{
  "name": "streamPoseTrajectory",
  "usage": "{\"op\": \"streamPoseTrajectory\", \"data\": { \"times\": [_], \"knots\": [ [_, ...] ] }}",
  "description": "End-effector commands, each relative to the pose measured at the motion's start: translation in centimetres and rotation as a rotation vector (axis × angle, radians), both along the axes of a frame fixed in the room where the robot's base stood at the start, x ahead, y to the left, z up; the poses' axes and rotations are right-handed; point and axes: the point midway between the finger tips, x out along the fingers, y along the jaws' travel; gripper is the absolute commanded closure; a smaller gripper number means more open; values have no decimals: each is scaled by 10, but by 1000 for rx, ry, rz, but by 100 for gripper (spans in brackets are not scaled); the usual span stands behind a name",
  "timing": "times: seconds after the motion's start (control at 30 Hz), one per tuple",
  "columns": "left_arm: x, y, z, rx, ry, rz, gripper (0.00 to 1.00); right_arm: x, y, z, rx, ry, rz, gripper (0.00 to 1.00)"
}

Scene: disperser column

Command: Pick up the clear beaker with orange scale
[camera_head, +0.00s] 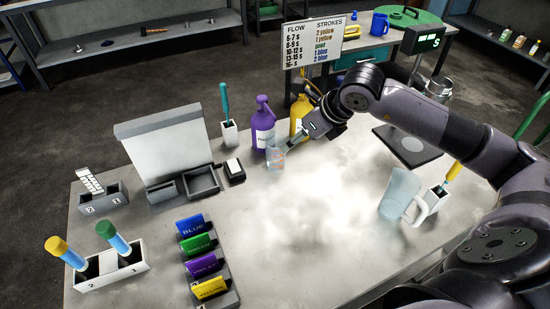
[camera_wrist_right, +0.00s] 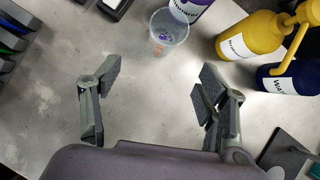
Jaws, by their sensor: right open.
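The clear beaker with orange scale (camera_head: 275,156) stands upright on the grey table, in front of the purple bottle. In the right wrist view the beaker (camera_wrist_right: 169,33) is at the top, slightly right of centre, beyond the fingertips. My right gripper (camera_head: 292,143) reaches in from the right and is close to the beaker in the head view. In the right wrist view my right gripper (camera_wrist_right: 158,80) has its fingers spread wide with nothing between them. My left gripper is not in view.
A purple bottle (camera_head: 263,125) stands right behind the beaker, with a yellow bottle (camera_head: 298,115) beside it. A large clear jug (camera_head: 398,196) stands at the right. A small black box (camera_head: 235,172) and grey trays (camera_head: 200,182) lie left of the beaker. The table's middle is clear.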

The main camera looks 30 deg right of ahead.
Motion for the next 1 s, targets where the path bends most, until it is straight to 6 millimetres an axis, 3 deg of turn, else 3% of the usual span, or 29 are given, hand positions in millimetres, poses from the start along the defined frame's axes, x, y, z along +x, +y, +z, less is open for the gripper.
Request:
{"op": "streamPoseTrajectory", "data": {
  "times": [0.13, 0.4, 0.77, 1.0],
  "knots": [
    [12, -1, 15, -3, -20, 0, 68, 15, 7, -24, 6, 6, 0, 32],
    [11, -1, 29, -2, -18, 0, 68, 44, 17, -72, 3, 5, 0, 32],
    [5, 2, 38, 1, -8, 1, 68, 60, 19, -96, 0, 3, 0, 32],
    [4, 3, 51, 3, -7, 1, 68, 77, 19, -123, 2, 3, -1, 32]
  ]
}}
